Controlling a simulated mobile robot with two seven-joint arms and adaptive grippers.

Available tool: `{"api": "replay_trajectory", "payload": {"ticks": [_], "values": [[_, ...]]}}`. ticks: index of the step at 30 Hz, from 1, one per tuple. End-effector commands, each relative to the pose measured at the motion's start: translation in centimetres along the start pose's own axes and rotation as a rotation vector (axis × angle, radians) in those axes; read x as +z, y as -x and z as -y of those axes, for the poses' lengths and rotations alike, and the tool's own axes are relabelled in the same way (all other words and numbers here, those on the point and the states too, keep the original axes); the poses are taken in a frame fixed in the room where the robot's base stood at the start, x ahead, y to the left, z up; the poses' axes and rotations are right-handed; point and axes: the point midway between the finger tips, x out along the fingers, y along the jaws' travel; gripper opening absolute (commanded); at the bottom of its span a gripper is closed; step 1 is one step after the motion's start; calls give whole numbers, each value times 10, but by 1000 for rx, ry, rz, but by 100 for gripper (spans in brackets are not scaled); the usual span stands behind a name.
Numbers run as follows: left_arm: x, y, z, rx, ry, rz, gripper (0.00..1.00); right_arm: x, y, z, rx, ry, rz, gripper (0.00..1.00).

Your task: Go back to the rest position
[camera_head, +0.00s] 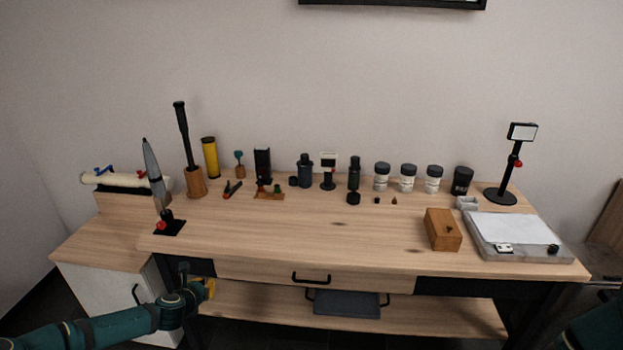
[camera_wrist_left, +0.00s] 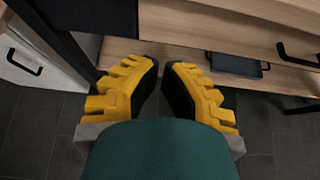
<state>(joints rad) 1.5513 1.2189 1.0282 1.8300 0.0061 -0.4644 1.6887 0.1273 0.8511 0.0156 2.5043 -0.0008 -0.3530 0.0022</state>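My left arm comes in from the lower left in the head view, and its gripper (camera_head: 209,289) hangs in front of the table, below the tabletop (camera_head: 330,235) and left of the drawer handle. In the left wrist view the gripper's two yellow and black fingers (camera_wrist_left: 163,66) point away towards the lower shelf. They lean towards each other with a narrow gap at the tips and nothing between them. Part of my right arm shows at the bottom right corner of the head view; its gripper is outside the picture.
A wooden block (camera_head: 443,230) and a grey tray (camera_head: 548,250) stand on the right of the tabletop. Bottles and tools line the back. A dark grey bin (camera_head: 346,304) sits on the lower shelf (camera_head: 240,303). A white cabinet (camera_head: 115,295) stands left of my left gripper.

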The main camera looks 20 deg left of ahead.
Motion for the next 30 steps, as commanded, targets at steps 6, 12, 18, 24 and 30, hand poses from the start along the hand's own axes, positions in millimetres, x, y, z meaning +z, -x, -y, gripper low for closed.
{"api": "replay_trajectory", "payload": {"ticks": [6,12,18,24,30], "values": [[-1,-4,35,-62,-92,-14,0,0,0,0,0,0,0,47],[-18,-1,156,-292,-481,-47,0,0,0,0,0,0,0,47],[-57,39,277,-583,-1011,-23,0,0,0,0,0,0,0,47],[-101,99,349,-853,-1536,72,0,0,0,0,0,0,0,47],[-137,163,378,-1097,-2033,229,0,0,0,0,0,0,0,47]]}}
